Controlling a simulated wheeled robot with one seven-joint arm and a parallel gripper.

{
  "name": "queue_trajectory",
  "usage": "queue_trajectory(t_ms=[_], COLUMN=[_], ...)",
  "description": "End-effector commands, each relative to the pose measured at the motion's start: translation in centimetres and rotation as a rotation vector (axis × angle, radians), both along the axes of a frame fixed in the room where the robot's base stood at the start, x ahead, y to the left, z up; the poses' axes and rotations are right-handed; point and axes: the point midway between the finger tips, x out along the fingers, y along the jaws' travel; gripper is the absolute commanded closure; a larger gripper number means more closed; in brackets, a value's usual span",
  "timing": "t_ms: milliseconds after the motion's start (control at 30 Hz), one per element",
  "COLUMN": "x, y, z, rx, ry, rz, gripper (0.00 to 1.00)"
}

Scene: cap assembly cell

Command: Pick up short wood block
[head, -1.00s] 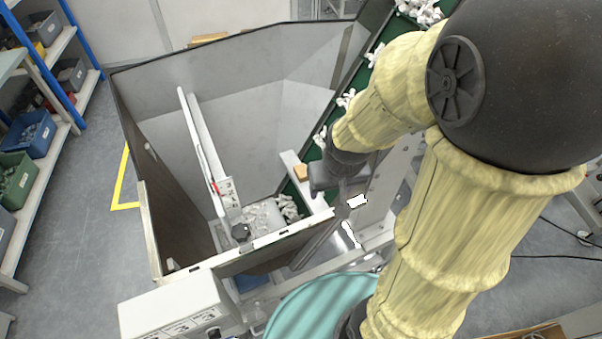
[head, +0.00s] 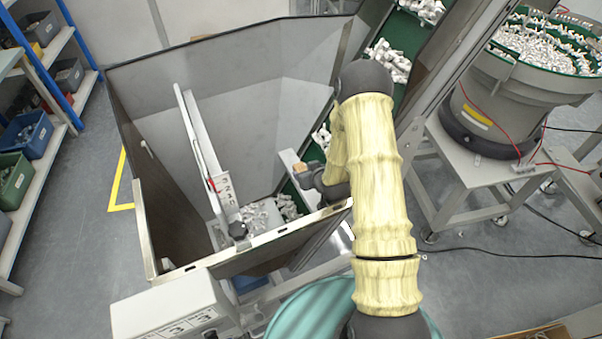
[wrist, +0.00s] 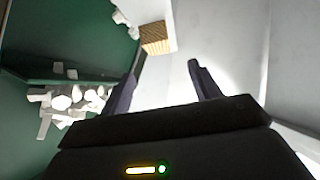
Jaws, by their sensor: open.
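The short wood block (wrist: 156,38) is small and light brown with visible grain. It sits at the end of a white ledge in the wrist view, and it also shows in the head view (head: 301,167) at the hopper's right side. My gripper (wrist: 162,74) is open and empty. In the wrist view the block lies beyond the fingertips, nearer the left finger, with a visible gap. In the head view my gripper (head: 306,179) is right by the block, and my wrist hides part of that spot.
A grey-walled hopper (head: 225,75) surrounds the ledge. A green conveyor (head: 408,32) with white parts (wrist: 65,100) runs beside it. A white beam (head: 200,140) crosses the hopper to the left. A bowl feeder (head: 510,95) stands at the right.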

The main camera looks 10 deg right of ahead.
Motion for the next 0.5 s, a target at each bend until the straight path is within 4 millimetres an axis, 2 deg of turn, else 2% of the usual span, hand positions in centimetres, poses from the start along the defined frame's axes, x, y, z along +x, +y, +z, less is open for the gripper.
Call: queue_trajectory(t_ms=[33,133,500], x=[0.1,0.3,0.4], y=[-0.1,-0.1,-0.1], z=[-1.1,-2.0,-2.2], rx=[0.009,0.02,0.024], ry=[-0.018,-0.047,-0.061], rz=[-0.001,0.0,0.001], gripper=[0.38,0.38,0.38])
